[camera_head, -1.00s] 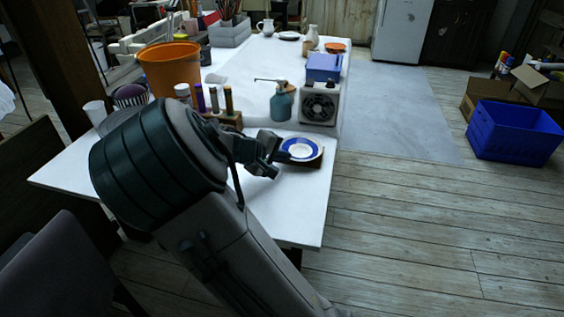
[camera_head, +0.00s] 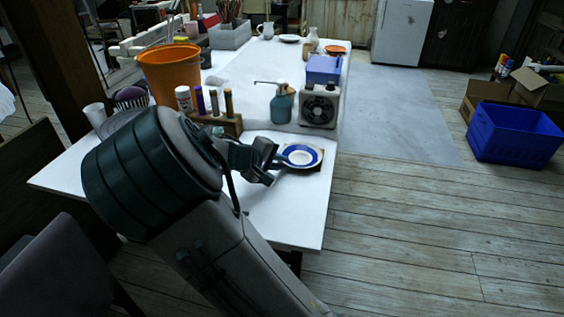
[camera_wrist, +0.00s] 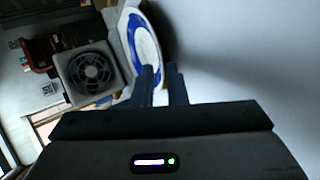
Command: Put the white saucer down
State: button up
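The white saucer (camera_head: 301,156) has a broad blue ring and lies level, over or on a brown square board (camera_head: 318,164) near the table's right edge. My gripper (camera_head: 279,162) is at the saucer's left rim in the head view. In the wrist view, the two dark fingers (camera_wrist: 163,72) are close together with the near rim of the saucer (camera_wrist: 147,45) reaching in at their tips. They look shut on that rim. Whether the saucer's underside touches the board is hard to see.
A wooden rack of tubes (camera_head: 222,124) and an orange bucket (camera_head: 170,70) stand to the left. The white table (camera_head: 290,215) is bare in front.

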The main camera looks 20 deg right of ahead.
jog(key=p+v, duration=0.2)
jog(key=v, duration=0.8)
jog(key=s+d+f+g+y, duration=0.1)
jog(key=s, duration=0.1)
jog(key=s+d+f+m+y, duration=0.1)
jog(key=s, duration=0.1)
jog(key=s+d+f+g+y, duration=0.1)
jog(key=s, duration=0.1)
jog(key=shift+d+f+m+g, duration=0.1)
jog(key=shift+m+g, duration=0.2)
jog(key=s, duration=0.1)
jog(key=s+y, duration=0.1)
jog(key=s, duration=0.1)
jog(key=s+m+g+y, duration=0.1)
jog(key=shift+s+d+f, duration=0.2)
jog(key=shift+d+f, duration=0.05)
jog(key=shift+f, duration=0.05)
jog(key=s+a+r+m+y, duration=0.1)
jog(key=s+y, duration=0.1)
jog(key=s, duration=0.4)
jog(key=s+a+r+m+t+y, duration=0.1)
jog(key=s+a+r+y, duration=0.1)
jog(key=s, duration=0.4)
jog(key=shift+a+r+y, duration=0.15)
jog(key=shift+a+y, duration=0.05)
jog(key=shift+y, duration=0.5)
jog(key=shift+s, duration=0.15)
grip_shut()
